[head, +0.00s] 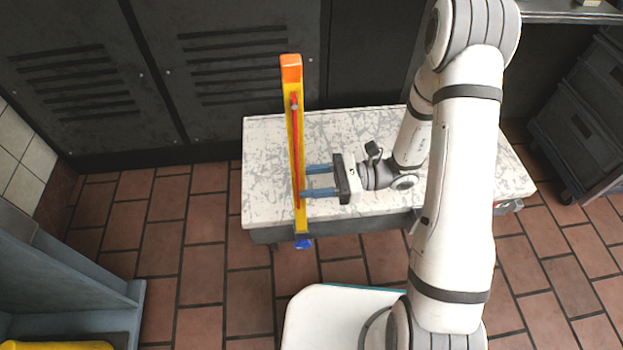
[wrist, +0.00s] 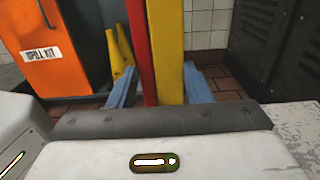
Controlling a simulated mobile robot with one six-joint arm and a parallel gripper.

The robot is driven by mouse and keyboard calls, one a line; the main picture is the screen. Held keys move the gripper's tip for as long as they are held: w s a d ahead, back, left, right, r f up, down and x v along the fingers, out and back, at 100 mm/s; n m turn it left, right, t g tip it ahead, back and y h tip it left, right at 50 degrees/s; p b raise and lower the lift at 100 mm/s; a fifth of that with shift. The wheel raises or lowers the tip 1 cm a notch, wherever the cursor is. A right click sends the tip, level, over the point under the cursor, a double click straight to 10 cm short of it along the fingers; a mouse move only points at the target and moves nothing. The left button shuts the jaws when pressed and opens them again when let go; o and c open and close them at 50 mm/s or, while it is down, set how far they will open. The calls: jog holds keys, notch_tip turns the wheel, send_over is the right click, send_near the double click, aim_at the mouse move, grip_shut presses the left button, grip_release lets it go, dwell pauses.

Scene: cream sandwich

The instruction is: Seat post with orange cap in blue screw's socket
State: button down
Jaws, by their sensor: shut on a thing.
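The post (head: 294,130) is a tall yellow bar with a red strip along it and an orange cap (head: 291,68) on top. It stands nearly upright, leaning slightly, by the table's left part. My gripper (head: 303,181) is shut on its lower half, with blue fingers reaching in from the right. In the wrist view the post (wrist: 170,50) rises between the fingers (wrist: 160,88). The blue screw (head: 304,243) shows at the table's front edge, directly below the post's lower end, under a small grey bracket. I cannot tell whether the post's end is inside the socket.
The speckled white table (head: 265,190) is otherwise bare on its left. Dark cabinets (head: 220,60) stand behind it. An orange spill kit bin (wrist: 45,45) and a yellow floor sign (wrist: 121,60) show in the wrist view. Tiled floor (head: 180,240) is open at left.

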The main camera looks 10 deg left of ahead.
jog(key=shift+f+b, duration=0.55)
jog(key=shift+f, duration=0.4)
jog(key=c, duration=0.7)
grip_release()
jog(key=shift+o, duration=0.2)
jog(key=p+v, duration=0.2)
jog(key=v, duration=0.5)
jog(key=shift+d, duration=0.4)
jog(key=shift+w, duration=0.1)
jog(key=s+d+r+n+t+h+p, duration=0.2)
jog(key=r+p, duration=0.9)
jog(key=r, duration=0.6)
jog(key=s+d+r+n+t+h+p, duration=0.2)
jog(key=s+d+r+n+h+p, duration=0.2)
jog(key=r+p, duration=0.7)
jog(key=s+d+r+n+t+h+p, duration=0.3)
jog(key=d+r+n+h+p, duration=0.3)
jog(key=r, duration=1.7)
jog(key=n+h+p, duration=0.3)
jog(key=h+p, duration=0.2)
jog(key=shift+d+r, duration=0.2)
jog(key=shift+d, duration=0.2)
